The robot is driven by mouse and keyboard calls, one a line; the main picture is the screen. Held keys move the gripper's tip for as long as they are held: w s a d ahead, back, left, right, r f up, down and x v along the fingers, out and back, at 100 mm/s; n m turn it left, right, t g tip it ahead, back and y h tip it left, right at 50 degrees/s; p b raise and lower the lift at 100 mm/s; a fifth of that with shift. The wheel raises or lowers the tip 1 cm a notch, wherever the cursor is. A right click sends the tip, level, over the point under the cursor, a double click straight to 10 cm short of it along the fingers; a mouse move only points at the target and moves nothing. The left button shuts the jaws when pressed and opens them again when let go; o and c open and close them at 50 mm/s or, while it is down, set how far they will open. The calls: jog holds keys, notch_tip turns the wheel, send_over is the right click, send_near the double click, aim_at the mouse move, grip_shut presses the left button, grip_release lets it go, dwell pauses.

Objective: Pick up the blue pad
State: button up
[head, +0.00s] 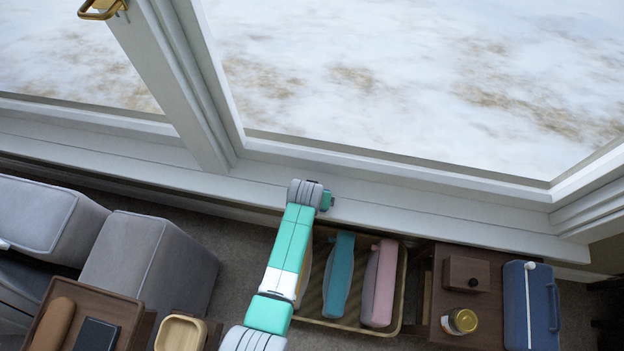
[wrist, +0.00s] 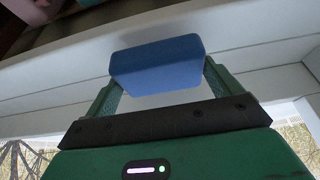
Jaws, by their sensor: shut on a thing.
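The blue pad (wrist: 157,64) is a small block with rounded edges, in the wrist view. My gripper (wrist: 160,80) is shut on it, with one green finger at each end of the pad. Behind the pad in that view are white boards like those of the window frame. In the head view my arm reaches up to the window sill, and the gripper end (head: 326,201) shows only in part there. The pad itself is hidden in the head view.
A basket (head: 397,309) below the sill holds upright teal (head: 339,275) and pink (head: 379,283) things. To its right a dark table (head: 433,337) bears a wooden box (head: 466,273) and a jar (head: 459,321), beside a blue cooler (head: 531,305). Grey seating (head: 150,262) stands left.

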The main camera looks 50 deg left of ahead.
jog(key=s+a+r+p, duration=0.1)
jog(key=s+a+p, duration=0.1)
jog(key=s, duration=0.5)
jog(key=s+a+r+p, duration=0.1)
jog(key=s+a+p, duration=0.2)
jog(key=s, duration=0.5)
jog(key=shift+a+r, duration=0.2)
jog(key=shift+a, duration=0.1)
